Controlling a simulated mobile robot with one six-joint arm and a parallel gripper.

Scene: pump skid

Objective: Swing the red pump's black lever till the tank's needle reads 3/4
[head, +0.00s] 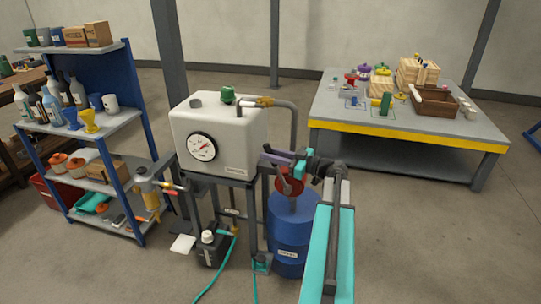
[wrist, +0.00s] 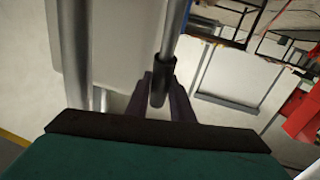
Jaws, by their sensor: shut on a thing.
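The white tank (head: 240,130) stands on a dark frame, with a round dial (head: 201,147) on its front. The dial's red needle is small and seems to point right and slightly up; I cannot read the exact mark. The red pump (head: 289,184) sits on top of the blue drum (head: 291,228), partly hidden by my arm. My gripper (head: 270,154) is above the pump, beside the tank's right side. In the wrist view the black lever's grip (wrist: 161,82), on a metal rod, lies between my gripper's fingers (wrist: 163,95), which are shut on it.
A small black unit (head: 211,250) and teal hoses are on the floor. A blue shelf (head: 103,120) stands left; a yellow-edged table (head: 410,138) stands back right.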

